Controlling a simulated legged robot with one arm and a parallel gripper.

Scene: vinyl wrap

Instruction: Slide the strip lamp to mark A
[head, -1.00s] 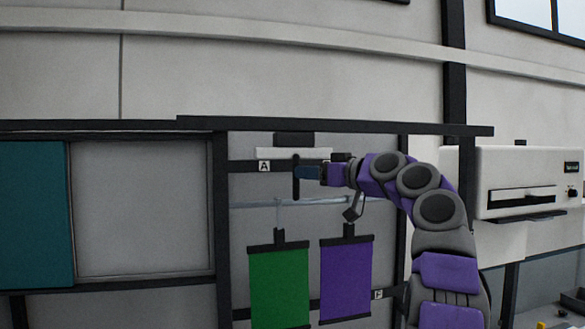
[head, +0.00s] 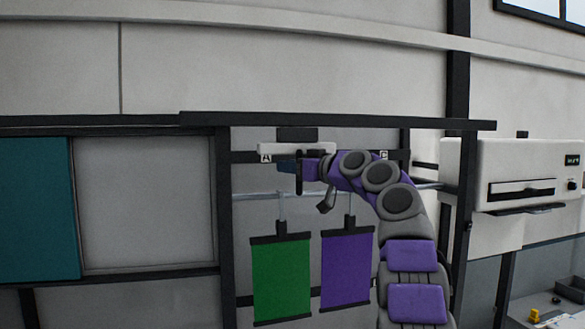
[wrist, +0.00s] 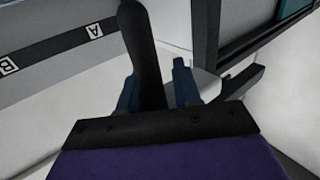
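The strip lamp is a white bar (head: 268,149) below a dark block on the upper rail in the head view. A black upright handle (head: 299,184) hangs from it. Mark A (head: 266,157) is a small white label on the dark strip, under the lamp's left end; it also shows in the wrist view (wrist: 94,30). My gripper (wrist: 158,88) has its blue fingers apart, with the black handle (wrist: 140,45) between them, nearer the left finger. A narrow gap shows toward the right finger. In the head view the blue fingers reach left past the handle.
A green sheet (head: 281,280) and a purple sheet (head: 346,268) hang from a pale rail below my arm. Mark C (head: 383,155) is right on the dark strip, and mark B (wrist: 8,67) shows in the wrist view. A white machine (head: 515,170) stands at the right.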

